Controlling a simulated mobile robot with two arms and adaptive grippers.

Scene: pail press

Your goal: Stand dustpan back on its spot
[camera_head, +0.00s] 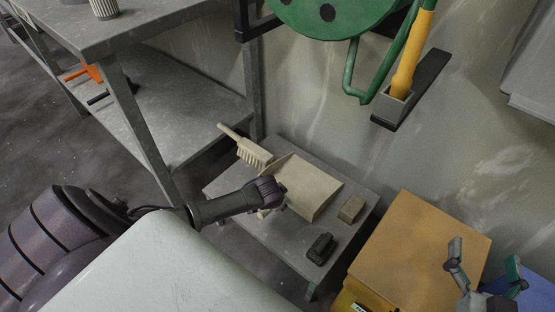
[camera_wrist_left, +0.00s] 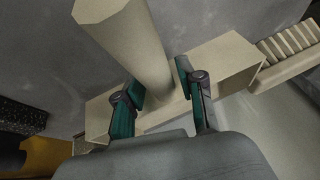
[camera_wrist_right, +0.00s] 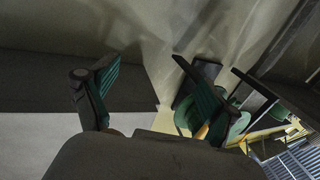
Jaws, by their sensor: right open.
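The beige dustpan (camera_head: 309,188) is at the low grey table (camera_head: 285,238), its pan facing up; I cannot tell whether it rests flat on the top. In the left wrist view its thick handle (camera_wrist_left: 122,40) runs between the two fingers of my left gripper (camera_wrist_left: 158,84), which press close on both sides of it. In the head view my left gripper's fingers are hidden behind my wrist. My right gripper (camera_head: 486,262) is open and empty at the lower right, above the boxes. No marked spot for the dustpan can be made out.
A beige hand brush (camera_head: 252,153) lies behind the dustpan. A yellow-brown box (camera_head: 415,245) stands to the right. A grey workbench (camera_head: 125,30) is at left.

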